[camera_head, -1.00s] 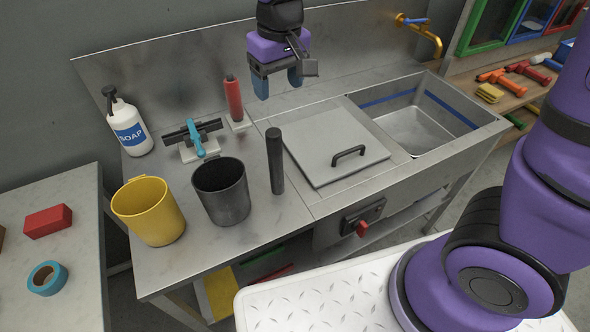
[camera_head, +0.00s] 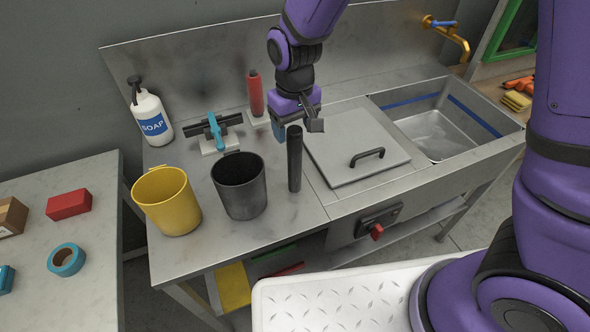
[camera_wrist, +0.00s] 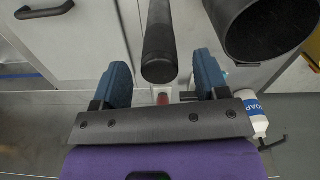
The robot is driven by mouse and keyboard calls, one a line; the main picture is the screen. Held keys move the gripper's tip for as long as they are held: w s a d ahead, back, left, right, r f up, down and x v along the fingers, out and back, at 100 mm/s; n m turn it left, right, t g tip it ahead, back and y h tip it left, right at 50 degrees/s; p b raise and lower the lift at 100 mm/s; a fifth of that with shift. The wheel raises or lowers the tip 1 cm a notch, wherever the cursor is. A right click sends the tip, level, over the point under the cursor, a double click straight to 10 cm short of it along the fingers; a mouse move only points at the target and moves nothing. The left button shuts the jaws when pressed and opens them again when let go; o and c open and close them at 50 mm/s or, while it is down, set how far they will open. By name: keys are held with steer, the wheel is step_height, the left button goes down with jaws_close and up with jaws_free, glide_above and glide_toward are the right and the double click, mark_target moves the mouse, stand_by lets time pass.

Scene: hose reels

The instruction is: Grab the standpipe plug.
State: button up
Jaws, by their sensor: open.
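The likely standpipe plug is a dark upright cylinder (camera_head: 294,165) on the steel counter, left of the square lid. In the wrist view, the dark cylinder (camera_wrist: 159,40) comes in from the top, with its round end between the two blue fingers. My gripper (camera_head: 296,128) is open, just behind the cylinder's upper end in the head view; the cylinder hides part of it. In the wrist view my gripper (camera_wrist: 161,62) has a gap on both sides of the cylinder, and no contact shows.
A black cup (camera_head: 240,188) and yellow cup (camera_head: 167,203) stand to the left. Behind are a red cylinder (camera_head: 256,95) on a pale base, a blue-handled tool (camera_head: 216,132) and a soap bottle (camera_head: 151,120). The lid (camera_head: 350,145) and sink basin (camera_head: 436,130) lie right.

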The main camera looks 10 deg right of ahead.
mark_target(294, 140)
step_height(294, 140, down, 4)
steer(key=shift+f, duration=0.1)
jaws_close()
stand_by(0.4)
